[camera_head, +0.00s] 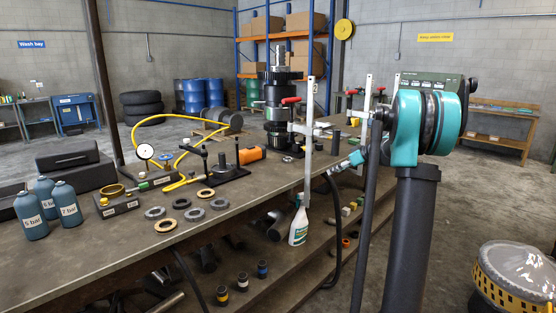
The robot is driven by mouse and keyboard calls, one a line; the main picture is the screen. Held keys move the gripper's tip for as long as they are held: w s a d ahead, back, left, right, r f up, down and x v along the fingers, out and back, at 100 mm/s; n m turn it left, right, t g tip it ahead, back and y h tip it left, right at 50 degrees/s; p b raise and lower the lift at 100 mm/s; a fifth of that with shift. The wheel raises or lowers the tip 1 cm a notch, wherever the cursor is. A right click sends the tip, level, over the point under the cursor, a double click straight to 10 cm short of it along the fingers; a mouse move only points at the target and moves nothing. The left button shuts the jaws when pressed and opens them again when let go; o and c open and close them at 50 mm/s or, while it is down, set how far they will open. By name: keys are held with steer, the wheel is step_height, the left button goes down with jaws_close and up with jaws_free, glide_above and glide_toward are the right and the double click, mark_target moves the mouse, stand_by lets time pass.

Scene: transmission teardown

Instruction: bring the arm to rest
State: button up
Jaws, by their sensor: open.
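My arm stands at the right of the picture, with a large teal and dark joint above a dark column. A smaller teal and grey end, which seems to be my gripper (342,165), shows left of the big joint, beyond a dark upright, over the right part of the workbench (130,235). It is small and partly hidden, and its fingers are hard to make out. I see nothing held in it.
The bench carries a dark transmission assembly (283,105), several rings (194,215), blue bottles (67,203) and a dial gauge (145,152). A spray bottle (299,227) stands on the lower shelf. A yellow-rimmed machine (515,280) is on the floor at right.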

steer(key=s+a+f+m+g+h, duration=0.1)
steer(key=s+a+f, duration=0.2)
steer(key=s, duration=0.5)
steer(key=s+a+f+m+h, duration=0.2)
steer(key=s, duration=0.7)
steer(key=s+a+f+m+g+h, duration=0.1)
steer(key=s+a+f, duration=0.2)
steer(key=s, duration=0.5)
steer(key=s+d+f+m+h, duration=0.1)
steer(key=s+f, duration=0.4)
steer(key=s, duration=0.6)
steer(key=s+d+f+m+h, duration=0.1)
steer(key=s+f, duration=0.4)
steer(key=s, duration=0.6)
steer(key=shift+f+m+g+h, duration=0.4)
steer(key=shift+m+h, duration=0.3)
steer(key=shift+m, duration=0.3)
steer(key=shift+r, duration=0.1)
